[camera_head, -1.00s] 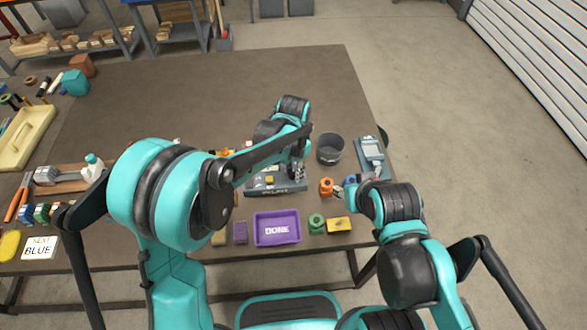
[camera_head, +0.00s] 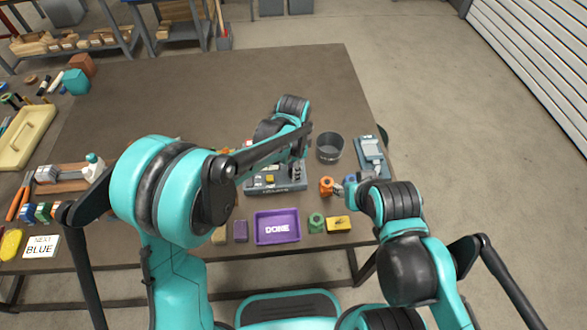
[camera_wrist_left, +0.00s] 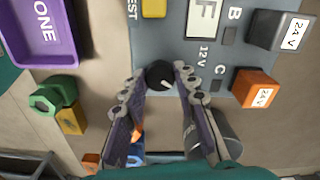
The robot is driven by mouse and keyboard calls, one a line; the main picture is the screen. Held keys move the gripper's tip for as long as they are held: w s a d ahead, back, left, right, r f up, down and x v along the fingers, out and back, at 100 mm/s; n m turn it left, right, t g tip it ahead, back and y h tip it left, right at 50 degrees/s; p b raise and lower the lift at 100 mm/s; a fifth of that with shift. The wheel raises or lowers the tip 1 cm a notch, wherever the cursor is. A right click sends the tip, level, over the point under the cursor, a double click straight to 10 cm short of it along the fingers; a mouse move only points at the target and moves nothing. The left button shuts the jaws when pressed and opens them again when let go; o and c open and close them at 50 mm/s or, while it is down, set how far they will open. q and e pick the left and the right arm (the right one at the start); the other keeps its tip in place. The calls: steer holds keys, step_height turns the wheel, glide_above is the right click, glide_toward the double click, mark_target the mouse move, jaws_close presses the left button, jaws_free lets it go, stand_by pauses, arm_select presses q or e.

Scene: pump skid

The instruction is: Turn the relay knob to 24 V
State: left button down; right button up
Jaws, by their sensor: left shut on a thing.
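In the left wrist view a round black knob (camera_wrist_left: 160,74) with a pale pointer line sits on a grey-blue panel (camera_wrist_left: 165,42). A "12 V" mark is printed on the panel to the right of the knob. My left gripper (camera_wrist_left: 161,82) is shut on the knob, one fingertip on each side. In the head view my left gripper (camera_head: 297,171) is over the panel (camera_head: 290,188); the knob is hard to make out there. My right gripper (camera_head: 343,190) is low over the table near an orange part (camera_head: 326,187); its fingers are too small to read.
Black (camera_wrist_left: 280,31) and orange (camera_wrist_left: 257,89) blocks labelled "24 V" are at the panel's right in the wrist view. A purple tray (camera_head: 259,239), green part (camera_head: 316,222), yellow block (camera_head: 339,224) and dark bin (camera_head: 330,148) stand around it.

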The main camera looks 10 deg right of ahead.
arm_select(q)
steer(key=c, duration=1.2)
jaws_free()
steer(key=shift+o, duration=0.2)
step_height(320, 180, up, 12)
steer(key=s+a+r+n+t, duration=0.2)
steer(key=s+a+n, duration=0.1)
steer(key=a, duration=0.3)
steer(key=s+a+r+n+t, duration=0.1)
steer(key=s+a+r+n, duration=0.2)
steer(key=a, duration=0.4)
steer(key=s+a+f+n+t, duration=0.4)
steer(key=s+a+n, duration=0.5)
steer(key=a, duration=0.1)
steer(key=shift+s+a, duration=0.2)
steer(key=shift+a, duration=0.15)
